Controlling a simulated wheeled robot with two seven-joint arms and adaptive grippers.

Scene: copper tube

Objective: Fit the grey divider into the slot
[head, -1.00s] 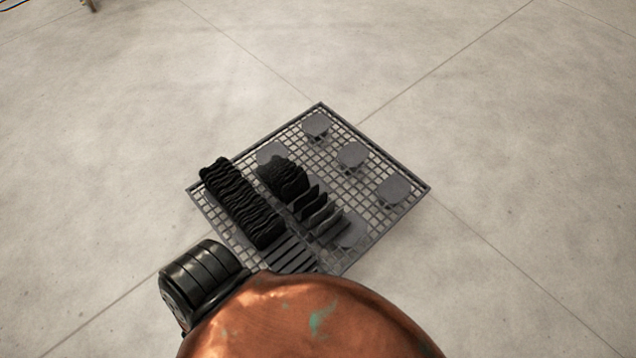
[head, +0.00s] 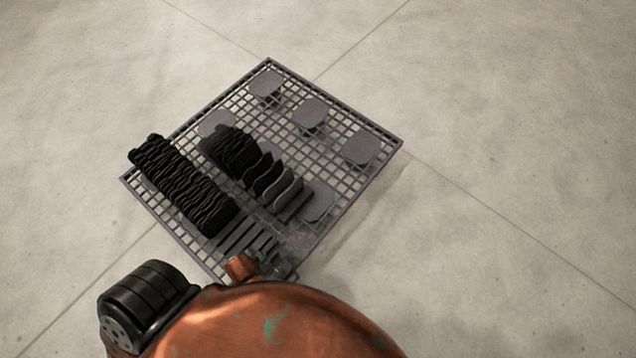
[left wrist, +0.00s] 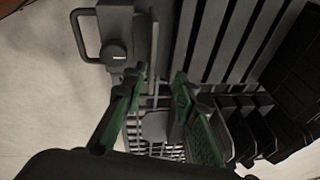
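In the head view, a row of upright wavy plates runs from black to grey; a lighter grey divider (head: 284,191) stands near its lower right end. Slots between parallel grey slats (head: 246,236) lie below that row. The slats (left wrist: 228,42) also show in the left wrist view. My left gripper (left wrist: 160,78) has two green-padded fingers spread apart, with no divider seen between them. It is over the mesh rack, beside the slats. Dark plates (left wrist: 245,120) stand to the right of its fingers. My right gripper is in neither view.
The square mesh rack (head: 376,186) sits on bare concrete floor. A long block of black wavy plates (head: 182,185) stands on its left. Several flat grey pads (head: 309,115) stand on the mesh. A grey part with a handle (left wrist: 82,35) is at upper left in the wrist view.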

